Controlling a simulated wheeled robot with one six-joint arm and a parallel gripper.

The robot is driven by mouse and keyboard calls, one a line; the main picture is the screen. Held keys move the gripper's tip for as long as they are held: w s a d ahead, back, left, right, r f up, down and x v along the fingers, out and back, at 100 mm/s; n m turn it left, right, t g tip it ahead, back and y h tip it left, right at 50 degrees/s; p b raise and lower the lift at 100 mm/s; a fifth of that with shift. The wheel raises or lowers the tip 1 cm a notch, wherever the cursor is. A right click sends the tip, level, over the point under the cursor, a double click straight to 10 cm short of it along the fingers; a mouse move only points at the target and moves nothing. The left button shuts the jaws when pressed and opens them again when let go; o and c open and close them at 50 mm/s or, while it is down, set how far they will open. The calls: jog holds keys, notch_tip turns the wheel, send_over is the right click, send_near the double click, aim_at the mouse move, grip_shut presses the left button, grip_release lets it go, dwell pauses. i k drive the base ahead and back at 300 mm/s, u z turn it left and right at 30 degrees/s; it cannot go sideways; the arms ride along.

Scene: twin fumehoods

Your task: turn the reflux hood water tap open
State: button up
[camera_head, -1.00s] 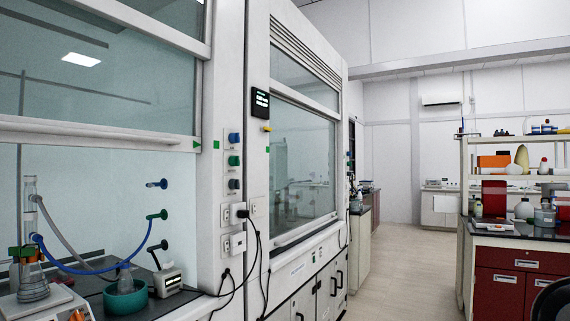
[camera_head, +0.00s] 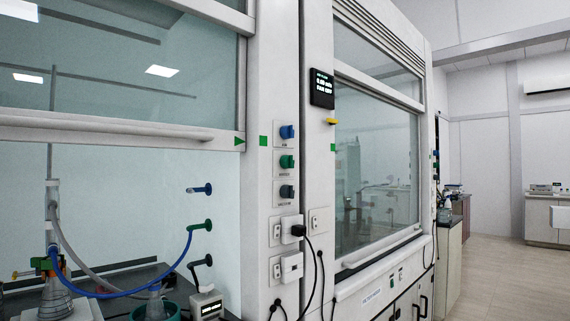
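Three knobs sit in a column on the white post between the two hoods: a blue knob (camera_head: 287,132) on top, a green knob (camera_head: 287,161) in the middle and a dark knob (camera_head: 287,191) below. Their labels are too small to read surely. Inside the left hood are a blue outlet (camera_head: 200,189), a green outlet (camera_head: 201,225) and a dark outlet (camera_head: 202,262). A blue hose (camera_head: 168,272) runs from the green outlet to the glass reflux setup (camera_head: 53,230) at the left. My gripper is not in view.
The left hood's sash (camera_head: 100,130) is raised; the right hood's sash (camera_head: 375,170) looks lowered. Plugs with black cables (camera_head: 318,262) hang below the knobs. A display (camera_head: 321,89) is on the right hood's frame. Clear floor (camera_head: 490,270) lies at the right.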

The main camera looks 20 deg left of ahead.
aim_at(286, 162)
jog(key=u, duration=0.45)
jog(key=i, duration=0.7)
jog(key=u, duration=0.6)
